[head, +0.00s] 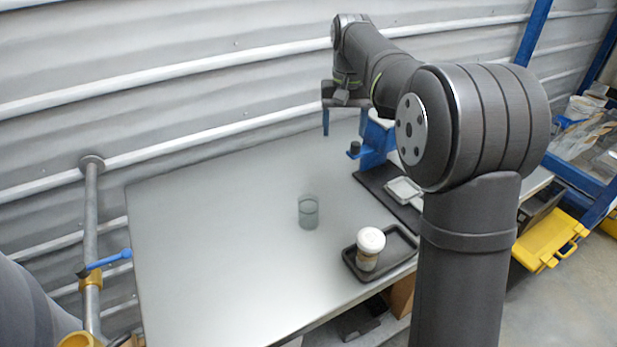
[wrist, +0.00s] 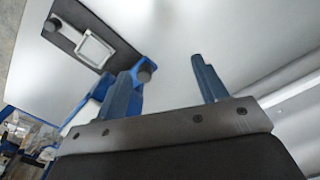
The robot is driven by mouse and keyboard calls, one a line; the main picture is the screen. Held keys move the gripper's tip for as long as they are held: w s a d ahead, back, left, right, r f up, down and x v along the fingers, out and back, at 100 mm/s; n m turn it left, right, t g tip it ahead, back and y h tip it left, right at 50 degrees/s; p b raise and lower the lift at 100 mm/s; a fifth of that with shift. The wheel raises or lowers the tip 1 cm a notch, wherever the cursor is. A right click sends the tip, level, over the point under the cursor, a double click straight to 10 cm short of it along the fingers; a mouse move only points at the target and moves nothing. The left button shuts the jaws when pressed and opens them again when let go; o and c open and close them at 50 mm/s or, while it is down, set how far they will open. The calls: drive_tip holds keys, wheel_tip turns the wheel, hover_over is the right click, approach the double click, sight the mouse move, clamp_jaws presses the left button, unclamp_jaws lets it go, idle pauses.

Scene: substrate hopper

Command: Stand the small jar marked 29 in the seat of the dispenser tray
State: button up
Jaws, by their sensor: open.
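A small jar (head: 368,256) with a white lid stands upright on a shallow black tray (head: 352,265) near the table's front edge; I cannot read any number on it. The dispenser (head: 378,140) is blue with a black knob, at the back right of the table. Its dark base holds a pale square tray (head: 404,189), which looks empty; it also shows in the wrist view (wrist: 95,50). My gripper (head: 345,130) is open and empty, high at the back beside the dispenser, far from the jar. Its two blue fingers (wrist: 166,70) show apart in the wrist view.
A clear glass beaker (head: 308,213) stands mid-table, left of the jar. A dark round piece (wrist: 54,25) sits at the far end of the dispenser base. The left half of the table (head: 200,240) is clear. A corrugated wall with rails stands behind.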

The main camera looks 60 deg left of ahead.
sight(309, 202)
drive_tip(key=s+d+f+n, duration=0.3)
drive_tip(key=s+f, duration=0.5)
drive_tip(key=s, duration=0.3)
drive_tip(key=shift+s+d+f, duration=0.1)
drive_tip(key=shift+f, duration=2.15)
drive_tip(key=shift+s+d+f, duration=0.1)
drive_tip(key=shift+f, duration=2.15)
drive_tip(key=c, duration=0.8)
drive_tip(key=shift+o, duration=0.2)
drive_tip(key=shift+r, duration=0.1)
drive_tip(key=shift+c, duration=0.3)
drive_tip(key=shift+r, duration=2.4)
drive_tip(key=shift+w, duration=0.15)
